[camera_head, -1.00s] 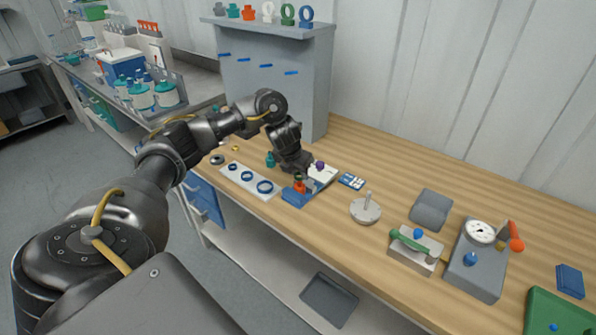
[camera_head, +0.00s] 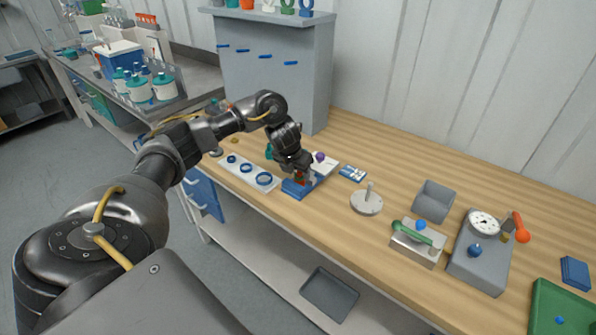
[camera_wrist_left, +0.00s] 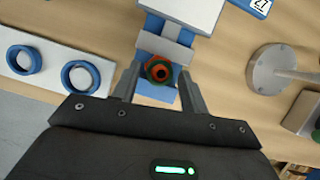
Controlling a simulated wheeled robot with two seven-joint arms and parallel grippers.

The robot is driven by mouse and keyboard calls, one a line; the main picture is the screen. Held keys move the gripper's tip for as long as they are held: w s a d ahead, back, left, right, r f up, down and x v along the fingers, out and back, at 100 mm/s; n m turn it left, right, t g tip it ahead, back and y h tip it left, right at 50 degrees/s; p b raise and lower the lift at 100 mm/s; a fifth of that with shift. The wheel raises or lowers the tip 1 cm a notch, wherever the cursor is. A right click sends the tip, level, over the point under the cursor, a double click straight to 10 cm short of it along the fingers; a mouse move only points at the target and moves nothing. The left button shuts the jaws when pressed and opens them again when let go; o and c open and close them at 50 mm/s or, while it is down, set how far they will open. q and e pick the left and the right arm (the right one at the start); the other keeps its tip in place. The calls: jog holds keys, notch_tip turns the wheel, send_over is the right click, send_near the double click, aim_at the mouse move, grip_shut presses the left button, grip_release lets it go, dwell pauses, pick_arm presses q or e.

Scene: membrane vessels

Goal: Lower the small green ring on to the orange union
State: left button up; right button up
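The orange union (camera_wrist_left: 153,62) stands upright in a blue holder (camera_head: 297,189) near the bench's front edge. In the left wrist view the small green ring (camera_wrist_left: 148,74) shows as a dark green circle over the union's top, roughly centred. I cannot tell whether it is seated or just above. My left gripper (camera_wrist_left: 160,76) points down over the union, its two fingers apart on either side, with visible gaps to the ring. In the head view the gripper (camera_head: 303,174) largely hides the union and the ring. My right gripper is not in view.
A white plate with blue rings (camera_head: 247,172) lies left of the holder. To its right are a grey disc with a post (camera_head: 367,203), a grey bin (camera_head: 434,202) and a dial gauge (camera_head: 484,224). A grey rack (camera_head: 270,75) stands behind.

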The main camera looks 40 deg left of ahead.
pick_arm(q)
jog(key=shift+o, duration=0.7)
jog(key=shift+s+r, duration=0.1)
jog(key=shift+r, duration=0.2)
jog(key=p+v, duration=0.3)
jog(key=v, duration=0.7)
jog(key=shift+p, duration=0.35)
jog(key=shift+s, duration=0.1)
jog(key=shift+d, duration=0.15)
